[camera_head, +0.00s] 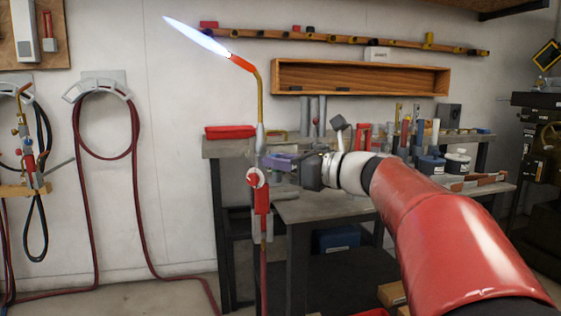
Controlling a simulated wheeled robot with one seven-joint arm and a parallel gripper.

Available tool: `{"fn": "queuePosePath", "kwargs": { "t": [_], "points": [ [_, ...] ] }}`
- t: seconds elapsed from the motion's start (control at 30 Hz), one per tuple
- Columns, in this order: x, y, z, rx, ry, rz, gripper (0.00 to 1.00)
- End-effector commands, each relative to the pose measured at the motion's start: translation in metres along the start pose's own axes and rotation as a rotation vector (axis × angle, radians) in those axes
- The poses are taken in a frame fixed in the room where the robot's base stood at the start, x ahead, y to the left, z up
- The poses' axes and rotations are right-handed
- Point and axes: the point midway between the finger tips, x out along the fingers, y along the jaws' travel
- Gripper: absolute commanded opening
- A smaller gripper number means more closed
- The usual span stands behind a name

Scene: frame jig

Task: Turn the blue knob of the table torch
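The table torch (261,135) stands upright left of the picture's middle, with a brass neck, a red nozzle and a long pale-blue flame at its tip. Its lower body is red, with a round white and red part on it. My gripper (271,161) reaches in from the right and its end is at the torch's upper body. A purple-blue piece shows there between the dark gripper body and the torch. I cannot tell whether this is the blue knob or part of my fingers. The gap between the fingers is too small to see.
A workbench (320,208) stands behind the torch, with a red case (230,132), several tools and tubs on it. A wooden wall shelf (360,77) hangs above. The flame points up and left. Hoses (137,190) hang on the left wall; the floor at left looks mostly clear.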

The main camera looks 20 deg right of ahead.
Motion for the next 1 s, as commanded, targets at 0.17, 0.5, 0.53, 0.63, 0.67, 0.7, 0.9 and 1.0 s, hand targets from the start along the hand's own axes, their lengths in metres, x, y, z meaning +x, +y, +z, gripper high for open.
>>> {"fn": "queuePosePath", "kwargs": {
  "t": [0.17,0.5,0.53,0.63,0.67,0.7,0.9,1.0],
  "points": [
    [-0.0002,0.0,0.0001,0.0,0.0,0.0,0.01],
    [0.0001,0.0007,-0.0016,-0.078,-0.003,0.001,0.01],
    [0.0002,0.0008,-0.0019,-0.095,-0.004,0.001,0.01],
    [0.0001,0.0009,-0.0029,-0.16,-0.006,0.001,0.01],
    [0.0,0.0009,-0.003,-0.183,-0.007,0.001,0.01],
    [-0.0001,0.0008,-0.0031,-0.213,-0.008,0.0,0.01],
    [0.0001,0.0015,-0.0033,-0.373,-0.014,0.001,0.01],
    [-0.0002,0.0012,-0.0035,-0.447,-0.016,0.0,0.01]
  ]
}}
